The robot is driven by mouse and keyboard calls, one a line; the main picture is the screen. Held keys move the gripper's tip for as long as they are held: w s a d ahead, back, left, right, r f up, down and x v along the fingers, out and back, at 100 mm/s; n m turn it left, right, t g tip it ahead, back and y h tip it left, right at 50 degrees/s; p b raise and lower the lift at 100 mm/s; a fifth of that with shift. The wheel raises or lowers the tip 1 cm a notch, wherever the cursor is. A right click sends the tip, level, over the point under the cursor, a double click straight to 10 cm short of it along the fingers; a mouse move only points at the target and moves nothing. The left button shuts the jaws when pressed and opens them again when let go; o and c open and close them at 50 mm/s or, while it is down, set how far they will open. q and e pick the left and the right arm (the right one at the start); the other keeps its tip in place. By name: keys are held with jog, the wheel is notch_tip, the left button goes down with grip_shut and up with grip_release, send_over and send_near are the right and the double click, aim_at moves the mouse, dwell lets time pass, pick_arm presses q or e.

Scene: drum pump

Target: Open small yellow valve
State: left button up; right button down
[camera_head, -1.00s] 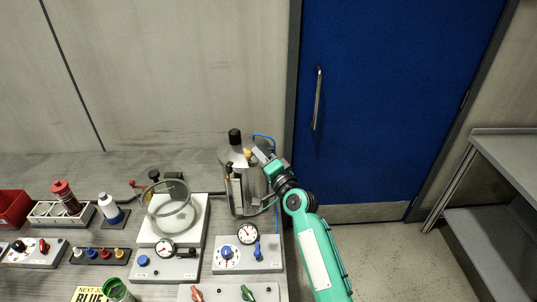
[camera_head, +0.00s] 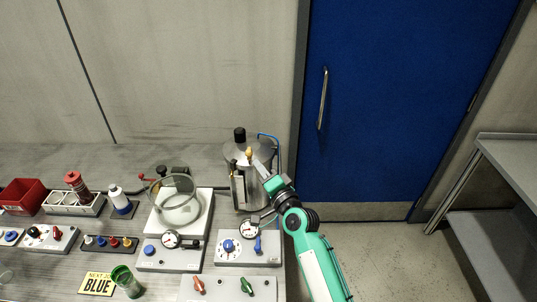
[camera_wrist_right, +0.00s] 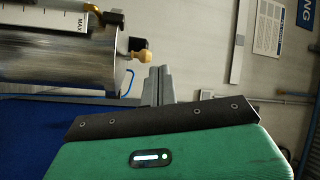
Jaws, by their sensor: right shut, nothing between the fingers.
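The small yellow valve (camera_head: 249,153) is on the top of the silver drum (camera_head: 262,192), at its near side. In the right wrist view a yellow-gold knob (camera_wrist_right: 140,55) on a dark fitting sticks out from the end of the drum (camera_wrist_right: 65,60). My right gripper (camera_head: 258,167) is just below and right of the valve in the head view. Its grey fingers (camera_wrist_right: 158,72) are closed together with nothing between them. In the wrist view they point toward the knob's right side, with a small visible gap. My left gripper is not in view.
A blue hose (camera_head: 277,142) runs down the drum's right side. A black cap (camera_head: 240,134) stands on its top. A glass bowl unit (camera_head: 180,205) and a dial panel (camera_head: 247,254) stand close by. A blue door (camera_head: 390,90) is behind, right.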

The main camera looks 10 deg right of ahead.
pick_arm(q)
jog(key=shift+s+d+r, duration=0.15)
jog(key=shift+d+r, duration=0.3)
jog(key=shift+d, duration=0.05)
pick_arm(e)
jog(key=s, duration=0.1)
jog(key=s+a, duration=0.1)
jog(key=s, duration=0.1)
jog(key=shift+a+f, duration=0.1)
